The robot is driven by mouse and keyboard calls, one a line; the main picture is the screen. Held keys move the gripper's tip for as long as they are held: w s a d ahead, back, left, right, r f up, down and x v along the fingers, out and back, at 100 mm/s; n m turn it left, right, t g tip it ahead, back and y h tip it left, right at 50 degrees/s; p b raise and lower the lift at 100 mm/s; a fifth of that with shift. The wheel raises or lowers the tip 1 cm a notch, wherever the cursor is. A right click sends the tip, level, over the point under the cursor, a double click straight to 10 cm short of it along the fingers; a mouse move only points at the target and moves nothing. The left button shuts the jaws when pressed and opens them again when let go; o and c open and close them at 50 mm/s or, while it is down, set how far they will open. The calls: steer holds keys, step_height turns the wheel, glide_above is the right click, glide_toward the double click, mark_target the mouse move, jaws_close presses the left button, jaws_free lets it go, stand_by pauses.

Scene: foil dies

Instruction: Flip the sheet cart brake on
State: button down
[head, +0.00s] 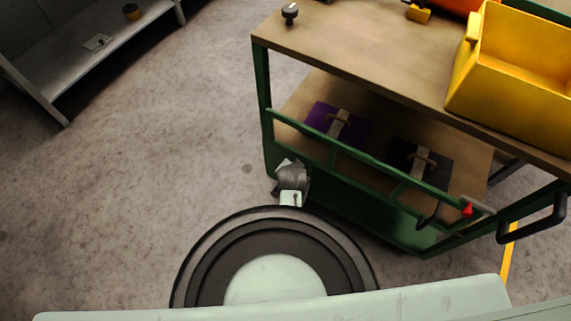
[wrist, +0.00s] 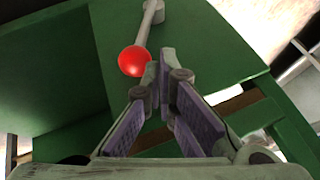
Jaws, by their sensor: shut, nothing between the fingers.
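A red ball knob (wrist: 135,61) sits on the end of a grey lever (wrist: 150,22) in the wrist view, in front of a green panel of the sheet cart (wrist: 225,45). My gripper (wrist: 163,72) is shut and empty. Its fingertips are just right of the knob in the picture; whether they touch it I cannot tell. The sheet cart also shows in the head view (head: 340,50), with a wooden top and green frame. A small red piece (head: 467,209) shows at its right end there; I cannot tell whether it is the same knob. My fingertips are not clear in the head view.
A yellow bin (head: 515,65) and a dark knob (head: 290,12) are on the cart top. A purple item (head: 318,117) and a black item (head: 418,158) lie on the lower shelf. A black handle (head: 533,217) sticks out at right. A grey shelf (head: 80,55) stands upper left; floor between is clear.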

steer(key=shift+s+d+f, duration=0.1)
steer(key=shift+s+d, duration=0.15)
steer(key=shift+d, duration=0.05)
stand_by(0.5)
